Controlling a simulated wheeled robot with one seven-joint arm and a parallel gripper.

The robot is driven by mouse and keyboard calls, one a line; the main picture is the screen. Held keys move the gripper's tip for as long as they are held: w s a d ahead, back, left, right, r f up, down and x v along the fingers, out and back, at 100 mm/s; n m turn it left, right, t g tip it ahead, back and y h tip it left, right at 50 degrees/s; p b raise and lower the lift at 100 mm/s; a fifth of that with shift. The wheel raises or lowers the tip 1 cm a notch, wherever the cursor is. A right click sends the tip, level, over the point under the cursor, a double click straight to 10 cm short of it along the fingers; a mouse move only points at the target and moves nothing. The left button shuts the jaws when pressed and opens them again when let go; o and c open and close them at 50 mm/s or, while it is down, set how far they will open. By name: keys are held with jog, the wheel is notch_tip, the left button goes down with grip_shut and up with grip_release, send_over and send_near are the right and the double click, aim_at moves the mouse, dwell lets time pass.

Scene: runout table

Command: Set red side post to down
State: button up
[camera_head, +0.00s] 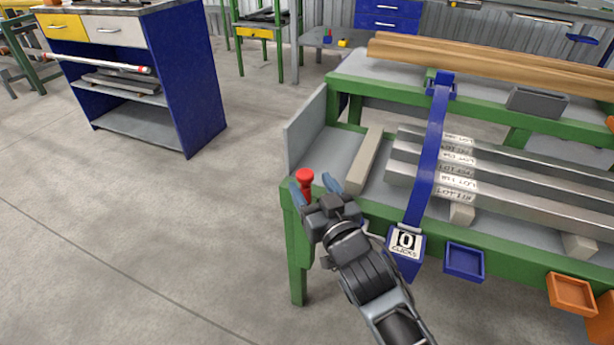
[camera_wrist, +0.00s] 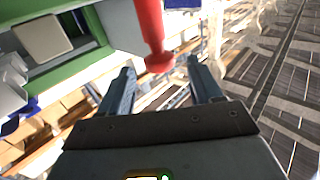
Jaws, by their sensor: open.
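The red side post (camera_head: 305,184) stands at the left front corner of the green-framed runout table (camera_head: 297,250), with its round knob on top. In the wrist view the red post (camera_wrist: 152,35) comes down from the top edge, its knob just ahead of and between my fingertips. My gripper (camera_head: 317,185) is at the post, with one finger on each side of it in the head view. In the wrist view my gripper (camera_wrist: 160,72) is open, and its blue fingers appear apart from the post. The foot of the post is partly hidden by my gripper.
Long steel bars (camera_head: 510,180) lie on the table under a blue strap (camera_head: 432,150) with a "0 clicks" tag (camera_head: 405,242). Blue (camera_head: 464,262) and orange (camera_head: 572,293) bins hang at the front. A blue cabinet (camera_head: 190,90) stands back left. Floor left of the table is clear.

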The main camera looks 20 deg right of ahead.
jog(key=shift+s, duration=1.75)
jog(key=s+r+g+y+p, duration=0.1)
jog(key=s+r+p, duration=0.35)
jog(key=s, duration=1.05)
jog(key=s+r+g+p, duration=0.1)
jog(key=s+r+p, duration=0.3)
jog(key=s, duration=1.2)
jog(key=s+r+g+p, duration=0.1)
jog(key=s+r+p, duration=0.2)
jog(key=s+r, duration=0.4)
jog(key=shift+s+d+n, duration=0.2)
jog(key=shift+s+n, duration=0.1)
jog(key=shift+s, duration=0.3)
